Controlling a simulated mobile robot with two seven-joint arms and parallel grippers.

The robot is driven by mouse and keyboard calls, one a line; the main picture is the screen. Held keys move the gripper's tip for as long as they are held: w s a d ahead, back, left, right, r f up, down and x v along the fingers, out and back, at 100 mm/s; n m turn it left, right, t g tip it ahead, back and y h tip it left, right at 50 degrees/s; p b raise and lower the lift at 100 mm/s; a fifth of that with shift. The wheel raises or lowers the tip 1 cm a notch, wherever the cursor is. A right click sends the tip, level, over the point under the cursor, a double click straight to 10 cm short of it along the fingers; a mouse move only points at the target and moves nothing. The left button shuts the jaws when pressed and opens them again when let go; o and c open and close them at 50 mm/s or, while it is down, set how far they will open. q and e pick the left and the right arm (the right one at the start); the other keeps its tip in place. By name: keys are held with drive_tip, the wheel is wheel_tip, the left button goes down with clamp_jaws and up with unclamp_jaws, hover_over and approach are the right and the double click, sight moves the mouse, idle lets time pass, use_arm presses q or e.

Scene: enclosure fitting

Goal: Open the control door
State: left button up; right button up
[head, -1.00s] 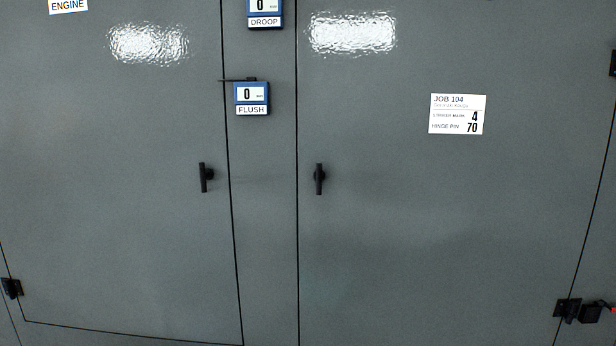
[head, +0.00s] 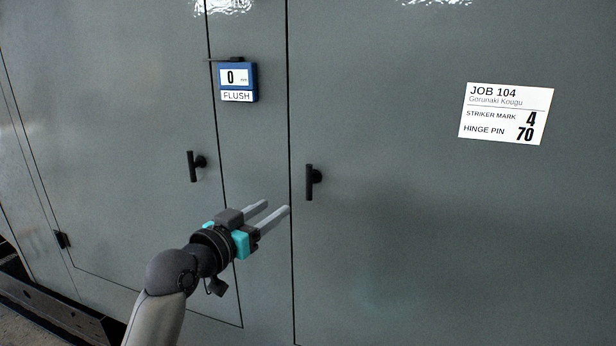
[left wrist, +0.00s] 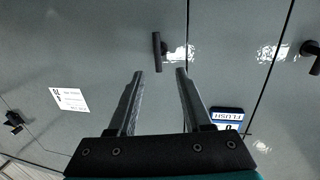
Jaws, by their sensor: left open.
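The right-hand grey door (head: 400,240) is closed, its edge at the dark vertical seam beside the middle strip. Its black T-shaped handle (head: 312,182) stands upright near that seam. No control label is in view. My left gripper (head: 276,207) is open and empty, below and left of this handle in the head view, fingers pointing toward the panel. In the left wrist view, which looks turned over, the handle (left wrist: 158,50) lies beyond the two fingertips (left wrist: 160,72), roughly in line with the gap and apart from them. My right gripper is not in view.
The left door (head: 110,130) has a similar black handle (head: 194,166) and is closed. A blue FLUSH gauge (head: 237,82) reading 0 sits on the middle strip. A white JOB 104 card (head: 506,113) is on the right door. The space before the right door looks clear.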

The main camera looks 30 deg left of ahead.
sight(307, 176)
use_arm(q)
drive_tip(key=w, duration=0.4)
drive_tip(key=w+r+p, duration=0.1)
drive_tip(key=w, duration=0.3)
drive_tip(key=w+r+p, duration=0.1)
drive_tip(key=w, duration=0.4)
drive_tip(key=shift+r, duration=0.15)
drive_tip(key=shift+w, duration=0.9)
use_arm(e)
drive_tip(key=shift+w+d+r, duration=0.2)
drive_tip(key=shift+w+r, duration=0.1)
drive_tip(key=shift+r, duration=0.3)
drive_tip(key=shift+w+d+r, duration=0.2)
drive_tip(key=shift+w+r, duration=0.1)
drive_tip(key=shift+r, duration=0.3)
use_arm(q)
drive_tip(key=shift+a, duration=0.1)
clamp_jaws()
